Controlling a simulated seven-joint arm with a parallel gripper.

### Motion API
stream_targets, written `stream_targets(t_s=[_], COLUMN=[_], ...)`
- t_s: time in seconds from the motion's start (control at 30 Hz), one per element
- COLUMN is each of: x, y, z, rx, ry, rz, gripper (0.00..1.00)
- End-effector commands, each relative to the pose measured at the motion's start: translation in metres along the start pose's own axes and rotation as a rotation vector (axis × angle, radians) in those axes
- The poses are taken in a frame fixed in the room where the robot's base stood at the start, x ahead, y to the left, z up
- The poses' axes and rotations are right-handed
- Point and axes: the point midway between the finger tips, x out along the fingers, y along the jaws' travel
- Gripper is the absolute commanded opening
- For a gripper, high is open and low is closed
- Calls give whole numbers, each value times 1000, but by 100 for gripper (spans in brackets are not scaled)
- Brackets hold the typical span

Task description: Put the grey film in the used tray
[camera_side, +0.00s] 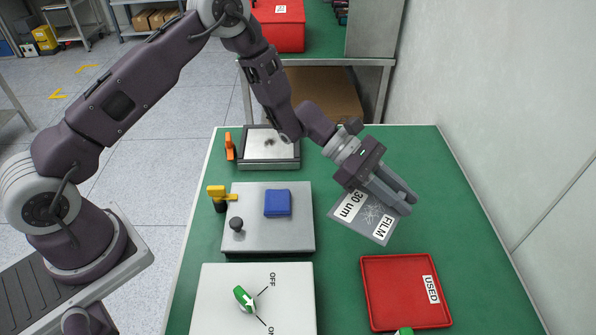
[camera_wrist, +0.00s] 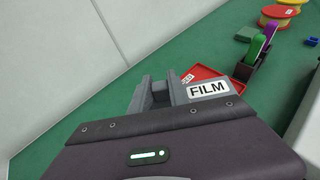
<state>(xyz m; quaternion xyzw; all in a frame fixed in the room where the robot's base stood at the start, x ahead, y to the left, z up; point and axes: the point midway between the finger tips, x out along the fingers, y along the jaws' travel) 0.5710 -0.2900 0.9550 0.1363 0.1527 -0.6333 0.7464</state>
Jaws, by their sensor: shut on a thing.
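The grey film (camera_side: 366,216) is a thin square sheet with white labels reading "30 um" and "FILM". My gripper (camera_side: 398,202) is shut on the film at its upper edge and holds it tilted above the green table. In the wrist view, the film's label (camera_wrist: 208,89) shows beside my gripper's fingers (camera_wrist: 160,93). The red used tray (camera_side: 408,258) lies on the table below the film in the side view, with a white "USED" label at its right. The tray (camera_wrist: 190,75) is partly hidden behind the film in the wrist view.
A grey plate (camera_side: 290,225) with a blue block (camera_side: 277,203) and yellow clamp (camera_side: 218,193) stands left of the film. A white panel (camera_side: 290,290) with a green knob lies in front. A grey wall bounds the right side. Spools (camera_wrist: 278,14) show in the wrist view.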

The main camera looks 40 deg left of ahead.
Motion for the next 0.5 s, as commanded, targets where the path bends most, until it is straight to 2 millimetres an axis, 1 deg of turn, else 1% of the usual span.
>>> stream_targets(t_s=[0.03, 0.07, 0.1, 0.13, 0.17, 0.2, 0.27, 0.3, 0.4, 0.5], x=[-30, -49, -75, -96, -117, -144, -183, -206, -252, -281], y=[9, 13, 16, 17, 18, 17, 12, 6, -9, -23], z=[-9, -14, -22, -28, -33, -40, -50, -54, -63, -66], rx=[-18, -28, -42, -54, -67, -84, -112, -127, -166, -192], ry=[3, 5, 7, 8, 9, 8, 6, 4, -3, -11], rz=[40, 64, 96, 123, 151, 190, 249, 286, 367, 428], gripper=[0, 0, 0, 0, 0, 0, 0, 0, 0, 0])
